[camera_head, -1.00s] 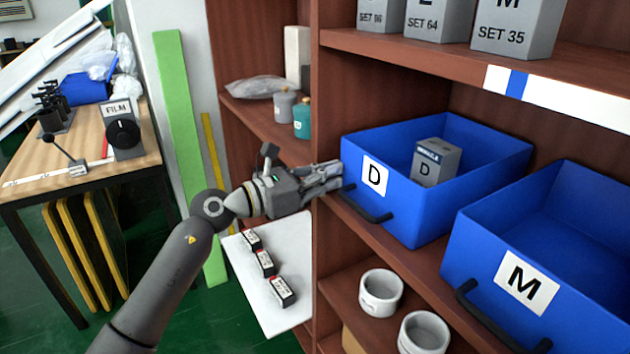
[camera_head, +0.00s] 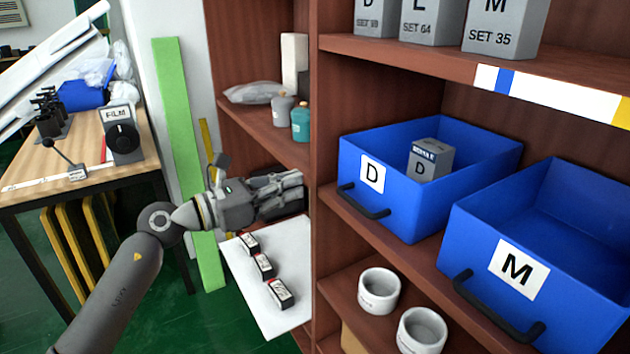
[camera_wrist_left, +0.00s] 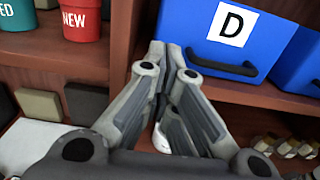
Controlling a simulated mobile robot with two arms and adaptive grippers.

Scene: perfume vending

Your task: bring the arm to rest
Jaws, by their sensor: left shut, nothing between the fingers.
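My left gripper (camera_head: 297,191) is shut and empty, in front of the shelf unit's upright, left of the blue bin labelled D (camera_head: 400,205). In the left wrist view its fingers (camera_wrist_left: 160,55) meet at the tips, with the D bin (camera_wrist_left: 250,75) just beyond. A grey box marked D (camera_head: 428,162) stands inside that bin in the head view. My right gripper is in neither view.
A blue bin labelled M (camera_head: 590,290) sits to the right. White cups (camera_head: 379,291) stand on the shelf below. Several small dark boxes (camera_head: 263,266) lie on a white board (camera_head: 295,318). A wooden table (camera_head: 80,195) with a film machine (camera_head: 121,135) stands at left.

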